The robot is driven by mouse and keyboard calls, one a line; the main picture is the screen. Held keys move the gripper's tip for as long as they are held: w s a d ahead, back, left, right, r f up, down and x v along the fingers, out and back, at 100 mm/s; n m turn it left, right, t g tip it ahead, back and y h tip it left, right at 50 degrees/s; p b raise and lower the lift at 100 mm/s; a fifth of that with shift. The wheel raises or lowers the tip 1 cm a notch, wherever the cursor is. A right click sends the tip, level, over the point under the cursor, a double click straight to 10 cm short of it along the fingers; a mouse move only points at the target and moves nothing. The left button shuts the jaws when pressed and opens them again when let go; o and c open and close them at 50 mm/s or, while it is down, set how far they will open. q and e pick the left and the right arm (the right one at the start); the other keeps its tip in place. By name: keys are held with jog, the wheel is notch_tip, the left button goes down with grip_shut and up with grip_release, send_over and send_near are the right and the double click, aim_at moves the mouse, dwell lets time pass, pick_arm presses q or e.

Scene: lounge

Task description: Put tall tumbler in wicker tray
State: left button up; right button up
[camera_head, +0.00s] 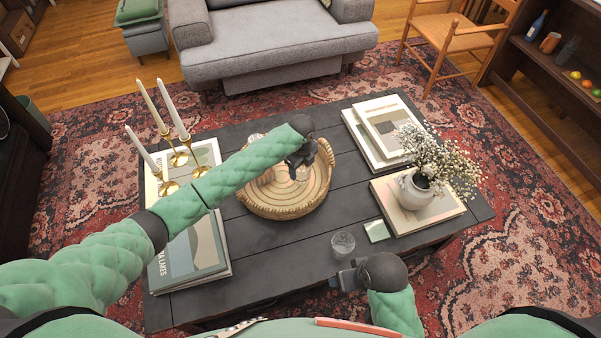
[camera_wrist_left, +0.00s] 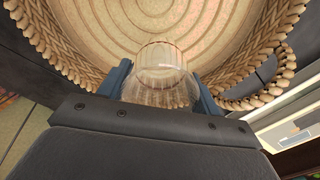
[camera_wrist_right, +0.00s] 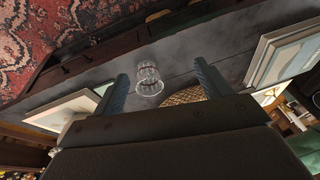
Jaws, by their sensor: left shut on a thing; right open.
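My left gripper (camera_head: 297,170) is over the round wicker tray (camera_head: 285,211) on the dark coffee table. In the left wrist view its fingers (camera_wrist_left: 159,76) are shut on a clear glass tumbler (camera_wrist_left: 161,88), with the tray floor (camera_wrist_left: 110,30) behind it. I cannot tell whether the tumbler touches the tray floor. In the head view the gripper and arm hide that tumbler. Another clear glass (camera_head: 343,243) stands on the table near the front edge; it also shows in the right wrist view (camera_wrist_right: 148,82). My right gripper (camera_head: 340,280) is open and empty, just in front of that glass.
Candlesticks (camera_head: 178,158) and a large book (camera_head: 190,250) are on the left. Books (camera_head: 352,128) and a flower vase (camera_head: 418,190) are on the right. A small green coaster (camera_head: 377,231) lies beside the standing glass. A small pale thing (camera_head: 256,138) shows behind my left arm.

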pick_arm(q)
jog(key=shift+a+f, duration=0.1)
jog(key=shift+f, duration=0.2)
notch_tip(320, 180, down, 3)
jog(key=shift+p, duration=0.45)
jog(key=shift+f, duration=0.25)
pick_arm(e)
jog(key=shift+s+d+r, duration=0.25)
jog(key=shift+d+r, duration=0.25)
jog(key=shift+r, duration=0.35)
pick_arm(q)
jog(key=shift+f, duration=0.15)
pick_arm(e)
jog(key=shift+f, duration=0.1)
pick_arm(q)
jog(key=o, duration=1.2)
jog(key=shift+c, duration=0.2)
pick_arm(e)
jog(key=shift+f, duration=0.25)
